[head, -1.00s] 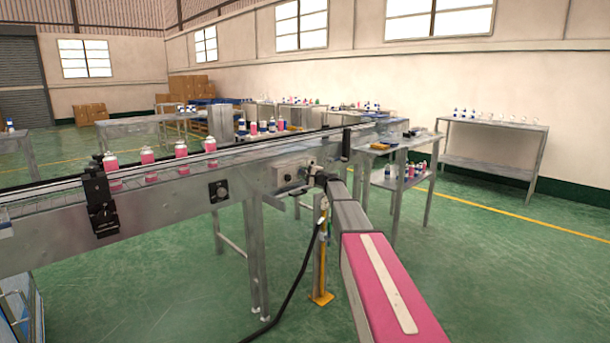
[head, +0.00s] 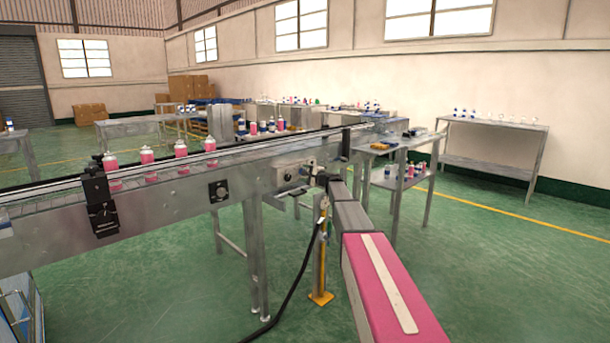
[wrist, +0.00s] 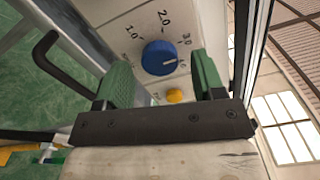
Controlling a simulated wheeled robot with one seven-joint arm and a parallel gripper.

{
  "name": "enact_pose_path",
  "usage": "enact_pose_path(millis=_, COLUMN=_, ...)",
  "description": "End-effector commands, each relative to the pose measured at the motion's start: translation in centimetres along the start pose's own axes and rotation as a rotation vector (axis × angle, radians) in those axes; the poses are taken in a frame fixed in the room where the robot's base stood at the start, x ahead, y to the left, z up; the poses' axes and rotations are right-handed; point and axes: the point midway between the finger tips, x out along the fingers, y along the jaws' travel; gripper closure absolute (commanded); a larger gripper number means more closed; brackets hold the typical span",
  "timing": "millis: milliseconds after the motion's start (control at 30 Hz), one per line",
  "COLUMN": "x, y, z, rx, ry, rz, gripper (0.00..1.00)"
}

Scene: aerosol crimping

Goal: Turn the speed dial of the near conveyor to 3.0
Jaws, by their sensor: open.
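The blue speed dial (wrist: 160,58) sits on a pale panel with printed marks 1.0, 2.0 and 3.0, and a further mark partly hidden. Its white pointer line points right in the wrist view, below the 3.0 mark. My gripper (wrist: 160,70) is open, with one green finger on each side of the dial and visible gaps to it. In the head view the control box (head: 285,177) is on the side of the near conveyor (head: 150,203), and my gripper (head: 309,180) is at its right end, small and partly hidden by my arm.
A yellow button (wrist: 174,96) sits beside the dial, between my fingers. A black bent handle (wrist: 45,55) is at left in the wrist view. Pink cans (head: 147,160) stand on the conveyor. A yellow post (head: 320,270) stands below my arm. A side table (head: 405,150) is behind it.

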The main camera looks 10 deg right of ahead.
Motion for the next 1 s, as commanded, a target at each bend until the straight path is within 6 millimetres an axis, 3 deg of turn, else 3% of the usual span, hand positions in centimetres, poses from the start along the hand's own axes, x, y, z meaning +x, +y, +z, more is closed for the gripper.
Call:
enact_pose_path(millis=500, x=-8.8, y=0.1, z=0.1, rx=0.000, ry=0.001, rz=0.000, gripper=0.37)
enact_pose_path(millis=667, x=-9.9, y=0.1, z=0.0, rx=0.000, ry=0.000, rz=0.000, gripper=0.37)
enact_pose_path(millis=1000, x=-10.0, y=0.3, z=0.2, rx=-0.005, ry=-0.002, rz=0.007, gripper=0.37)
